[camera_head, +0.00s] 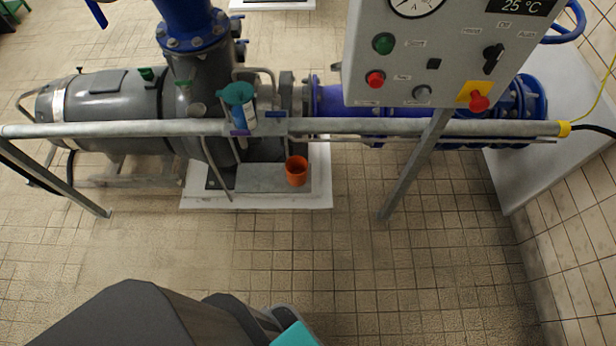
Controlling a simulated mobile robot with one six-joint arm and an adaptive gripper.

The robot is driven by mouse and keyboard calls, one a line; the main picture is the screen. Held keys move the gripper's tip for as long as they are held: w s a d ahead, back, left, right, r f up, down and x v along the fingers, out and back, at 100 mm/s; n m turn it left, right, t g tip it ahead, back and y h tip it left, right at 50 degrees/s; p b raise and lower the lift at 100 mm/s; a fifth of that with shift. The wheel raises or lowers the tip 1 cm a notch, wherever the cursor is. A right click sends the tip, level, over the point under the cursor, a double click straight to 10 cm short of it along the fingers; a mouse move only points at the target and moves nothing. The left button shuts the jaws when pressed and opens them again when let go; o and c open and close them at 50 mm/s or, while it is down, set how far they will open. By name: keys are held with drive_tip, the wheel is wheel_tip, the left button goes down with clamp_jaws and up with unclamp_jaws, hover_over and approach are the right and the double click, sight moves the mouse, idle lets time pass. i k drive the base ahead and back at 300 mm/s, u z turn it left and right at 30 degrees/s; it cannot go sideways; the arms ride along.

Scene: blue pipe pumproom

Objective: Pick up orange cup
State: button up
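The orange cup (296,172) stands upright on a grey plate (262,181) at the right end of the pump's white base, in the head view. Its open top faces up and looks empty. Part of my arm shows at the bottom of the view, in dark grey with a teal piece, well short of the cup. My gripper's fingertips are not in view.
A grey pipe rail (400,127) with slanted legs (415,166) crosses in front of the pump (110,105). A control box (440,50) hangs at the upper right. A tiled wall (580,230) bounds the right side. The tiled floor in front is clear.

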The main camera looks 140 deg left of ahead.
sight(295, 167)
drive_tip(key=u, duration=2.75)
drive_tip(key=i, duration=0.1)
drive_tip(key=u, duration=1.85)
